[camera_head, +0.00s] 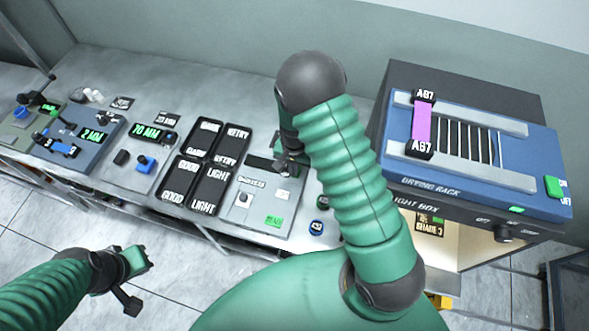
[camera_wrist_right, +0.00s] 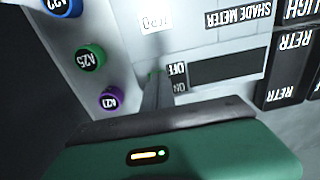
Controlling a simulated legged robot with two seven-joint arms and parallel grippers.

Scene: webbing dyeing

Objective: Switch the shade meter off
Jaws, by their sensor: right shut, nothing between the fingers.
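The shade meter (camera_head: 255,212) is a light grey panel on the bench, right of the black sorting pads. In the right wrist view its name label (camera_wrist_right: 240,17) appears upside down, with a dark window (camera_wrist_right: 228,67) and small OFF and ON labels (camera_wrist_right: 179,78). My right gripper (camera_wrist_right: 154,80) is shut and empty, its fingers beside these labels. In the head view my right arm partly covers this area. My left gripper (camera_head: 138,262) hangs in front of the bench, apart from everything.
Colour tokens, blue (camera_wrist_right: 62,6), green (camera_wrist_right: 90,57) and purple (camera_wrist_right: 112,99), lie beside the meter. Black pads (camera_head: 208,165) stand to its left. The blue drying rack (camera_head: 470,184) on a light box is at the right. The floor before the bench is clear.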

